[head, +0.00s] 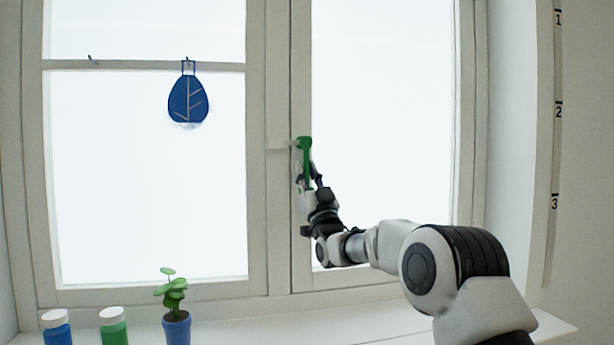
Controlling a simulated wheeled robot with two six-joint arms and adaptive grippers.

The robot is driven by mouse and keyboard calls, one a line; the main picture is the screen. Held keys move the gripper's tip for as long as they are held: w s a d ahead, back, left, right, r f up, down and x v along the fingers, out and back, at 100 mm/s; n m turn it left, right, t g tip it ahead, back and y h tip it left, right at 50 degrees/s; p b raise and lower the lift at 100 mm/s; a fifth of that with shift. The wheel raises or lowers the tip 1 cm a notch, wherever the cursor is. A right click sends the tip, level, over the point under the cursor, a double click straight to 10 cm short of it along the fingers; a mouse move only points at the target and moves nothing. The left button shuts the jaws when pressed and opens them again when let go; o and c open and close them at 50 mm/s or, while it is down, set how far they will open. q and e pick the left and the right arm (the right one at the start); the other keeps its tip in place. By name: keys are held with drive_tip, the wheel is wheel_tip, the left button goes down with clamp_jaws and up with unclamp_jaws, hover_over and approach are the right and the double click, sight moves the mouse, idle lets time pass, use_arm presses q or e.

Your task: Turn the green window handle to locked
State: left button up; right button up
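The green window handle (306,150) is on the window's middle frame, with its grip hanging down from the pivot. My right gripper (309,178) is at the handle from below, with its fingers around or beside the lower part of the grip. The fingers hide part of it, and I cannot tell whether they are shut on it. My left gripper is not in view.
The sill (390,325) holds a blue jar (57,328), a green jar (113,327) and a plant in a blue pot (177,328) at the left. A blue leaf ornament (188,98) hangs on the left pane. A numbered strip (556,150) runs down the right wall.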

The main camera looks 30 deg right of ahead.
drive_tip(key=shift+o, duration=0.4)
drive_tip(key=shift+w+f, duration=0.15)
drive_tip(key=shift+s+f, duration=0.25)
drive_tip(key=shift+f, duration=0.05)
drive_tip(key=v, duration=1.1)
drive_tip(key=shift+s+a, duration=0.1)
